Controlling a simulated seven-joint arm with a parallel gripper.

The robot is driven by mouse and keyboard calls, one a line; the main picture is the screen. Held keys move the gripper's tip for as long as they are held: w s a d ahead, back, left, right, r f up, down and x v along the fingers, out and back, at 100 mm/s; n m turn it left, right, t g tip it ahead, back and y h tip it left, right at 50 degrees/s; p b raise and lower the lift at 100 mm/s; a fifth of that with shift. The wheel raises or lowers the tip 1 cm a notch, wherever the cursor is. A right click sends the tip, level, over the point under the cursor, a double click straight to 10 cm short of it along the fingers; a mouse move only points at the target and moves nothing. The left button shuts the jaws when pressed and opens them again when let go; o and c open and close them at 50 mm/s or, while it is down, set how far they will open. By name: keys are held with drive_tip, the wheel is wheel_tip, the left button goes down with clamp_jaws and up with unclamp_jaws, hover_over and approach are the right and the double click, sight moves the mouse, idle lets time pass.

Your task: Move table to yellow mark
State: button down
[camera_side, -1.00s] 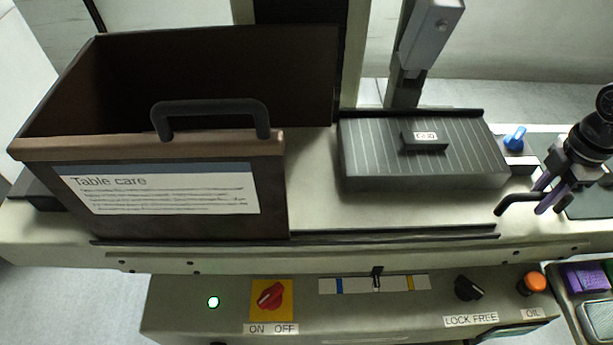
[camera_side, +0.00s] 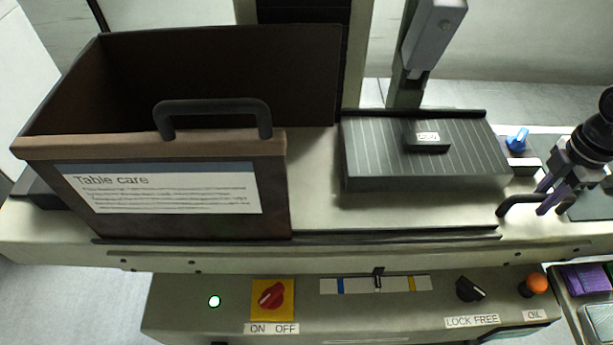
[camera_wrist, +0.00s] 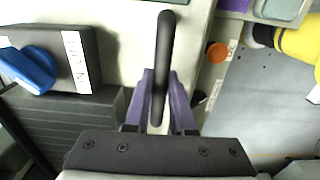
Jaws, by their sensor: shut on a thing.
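The dark grey grooved table (camera_side: 375,165) sits on the pale machine bed, right of the brown box. A small black labelled block (camera_side: 427,142) rests on it. On the front panel, the black pointer (camera_side: 378,281) stands about midway between the blue mark (camera_side: 340,286) and the yellow mark (camera_side: 412,284), which is to its right. My gripper (camera_side: 549,200), with purple fingers, is right of the table. It is shut on a black bar handle (camera_side: 520,201). In the wrist view, the handle (camera_wrist: 164,50) runs between the fingers of my gripper (camera_wrist: 164,98).
The brown "Table care" box (camera_side: 150,145) covers the bed's left part. A blue knob (camera_side: 517,137) sits behind the handle. The LOCK/FREE knob (camera_side: 470,289) has its white line toward FREE. An orange OIL button (camera_side: 537,284) and a red ON/OFF switch (camera_side: 271,295) are on the panel.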

sight(579, 196)
drive_tip(key=shift+d, duration=0.1)
drive_tip(key=shift+d, duration=3.65)
unclamp_jaws()
drive_tip(key=shift+r, duration=0.1)
wheel_tip(579, 196, up, 8)
idle(0.6)
idle(0.4)
